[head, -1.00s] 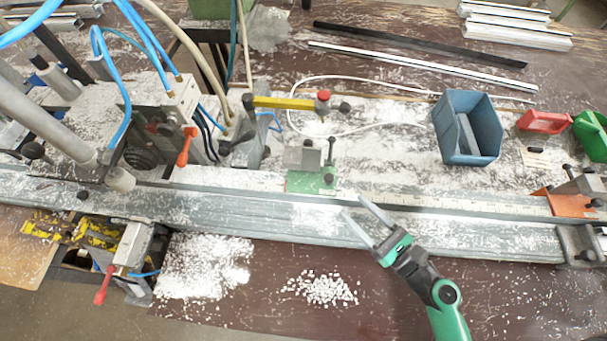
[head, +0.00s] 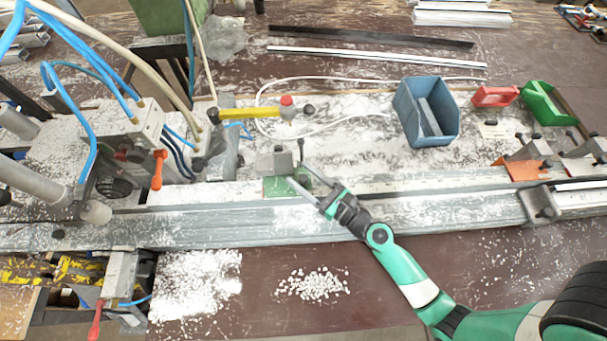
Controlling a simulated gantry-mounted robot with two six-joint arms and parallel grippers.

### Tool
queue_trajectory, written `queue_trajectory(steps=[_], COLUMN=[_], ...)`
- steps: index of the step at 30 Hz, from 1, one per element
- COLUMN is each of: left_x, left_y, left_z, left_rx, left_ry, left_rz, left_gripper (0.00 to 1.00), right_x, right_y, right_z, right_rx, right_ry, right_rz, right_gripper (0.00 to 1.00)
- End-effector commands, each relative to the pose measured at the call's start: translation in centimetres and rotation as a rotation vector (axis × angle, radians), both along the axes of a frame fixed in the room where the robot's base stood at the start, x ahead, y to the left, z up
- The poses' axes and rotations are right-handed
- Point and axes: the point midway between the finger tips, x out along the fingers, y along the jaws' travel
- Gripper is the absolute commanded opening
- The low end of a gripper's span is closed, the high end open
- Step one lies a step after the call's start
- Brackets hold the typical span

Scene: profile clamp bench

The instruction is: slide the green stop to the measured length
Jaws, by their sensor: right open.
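The green stop (head: 276,187) sits on the rail (head: 400,212), left of the picture's middle, with a grey block (head: 283,162) and a small upright dark-knobbed lever on top. A pale measuring strip (head: 400,183) runs along the rail to its right. My right gripper (head: 299,178) is open, its two fingers pointing up-left at the right edge of the green stop. One finger overlaps the stop's edge in the picture; I cannot tell whether it touches. Nothing is between the fingers that I can make out. My left gripper is not in view.
A clamp machine with blue hoses (head: 140,120) stands at the left. A yellow bar (head: 235,112) lies behind the stop. A blue bin (head: 427,112), a red bin (head: 495,97) and a green bin (head: 548,104) stand at the back right. An orange plate (head: 522,169) sits on the rail's right end.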

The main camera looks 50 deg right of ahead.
Motion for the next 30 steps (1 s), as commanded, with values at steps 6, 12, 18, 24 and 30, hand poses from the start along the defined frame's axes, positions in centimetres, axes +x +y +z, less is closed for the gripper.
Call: queue_trajectory(steps=[6,12,18,24,30], left_x=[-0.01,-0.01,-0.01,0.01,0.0], left_y=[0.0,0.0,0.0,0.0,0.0], left_z=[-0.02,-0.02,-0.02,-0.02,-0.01], left_rx=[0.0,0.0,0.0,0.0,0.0], left_ry=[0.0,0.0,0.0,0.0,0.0], left_rz=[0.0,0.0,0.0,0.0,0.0], left_gripper=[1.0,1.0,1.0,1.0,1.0], right_x=[-0.03,-0.05,-0.06,-0.06,-0.06], right_y=[0.0,-0.01,0.0,0.0,0.0], right_z=[-0.04,-0.04,-0.05,-0.04,-0.04], right_rx=[0.0,0.0,0.0,0.0,0.0], right_ry=[0.001,0.001,0.001,0.001,0.001], right_rz=[0.0,0.0,0.0,0.0,0.0], right_gripper=[0.53,0.17,0.0,0.0,0.0])
